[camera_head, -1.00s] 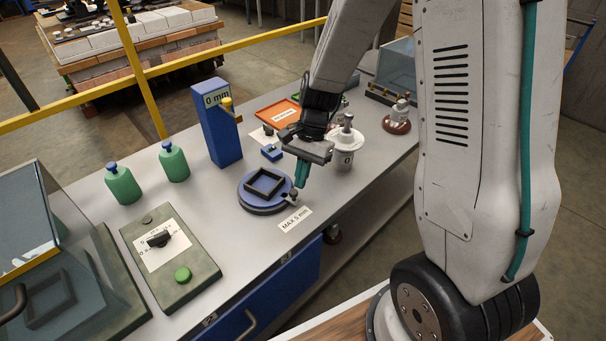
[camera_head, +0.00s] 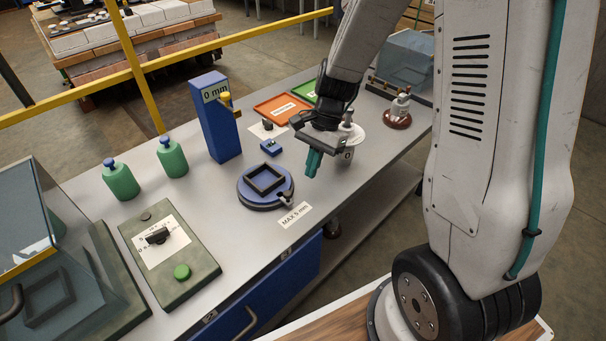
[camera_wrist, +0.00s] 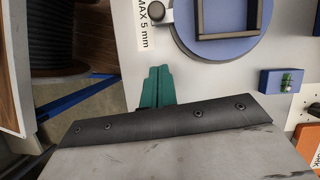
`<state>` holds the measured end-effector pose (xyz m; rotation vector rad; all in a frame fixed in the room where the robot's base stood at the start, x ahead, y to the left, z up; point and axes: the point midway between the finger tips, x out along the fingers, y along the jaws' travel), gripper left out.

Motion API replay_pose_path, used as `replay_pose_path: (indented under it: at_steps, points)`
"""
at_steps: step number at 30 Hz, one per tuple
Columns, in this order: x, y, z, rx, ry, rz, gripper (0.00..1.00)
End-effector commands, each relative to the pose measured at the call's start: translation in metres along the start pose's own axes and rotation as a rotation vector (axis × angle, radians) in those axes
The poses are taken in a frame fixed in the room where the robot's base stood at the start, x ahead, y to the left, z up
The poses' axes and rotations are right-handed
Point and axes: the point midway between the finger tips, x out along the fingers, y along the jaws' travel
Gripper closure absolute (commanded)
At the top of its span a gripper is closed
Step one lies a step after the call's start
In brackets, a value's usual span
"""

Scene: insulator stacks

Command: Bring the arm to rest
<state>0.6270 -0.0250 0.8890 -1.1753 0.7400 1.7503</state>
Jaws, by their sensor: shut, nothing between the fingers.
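My gripper (camera_head: 312,163) is shut and empty, its teal fingers together and pointing down above the grey bench (camera_head: 330,190). In the head view it hangs to the right of the blue round fixture (camera_head: 283,190) with a black square frame on top. In the wrist view the teal fingers (camera_wrist: 157,86) are close together, with the round fixture (camera_wrist: 222,47) beyond them. A white and grey insulator piece (camera_head: 356,134) stands behind my gripper and is partly hidden by it.
A blue post gauge marked 0 mm (camera_head: 218,125), two green bottles (camera_head: 121,180), a control box (camera_head: 168,250) and a small blue block (camera_head: 271,147) stand on the bench. An orange tray (camera_head: 281,108) and a brown-based insulator (camera_head: 398,112) lie further back. A yellow rail (camera_head: 200,50) runs behind.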

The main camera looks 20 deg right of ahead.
Motion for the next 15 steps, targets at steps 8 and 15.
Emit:
replay_pose_path:
  at_steps: [8,15]
  points:
    - [-0.062,0.000,0.003,-0.007,0.005,-0.004,1.00]
    - [-0.085,0.002,0.004,-0.006,0.003,-0.001,1.00]
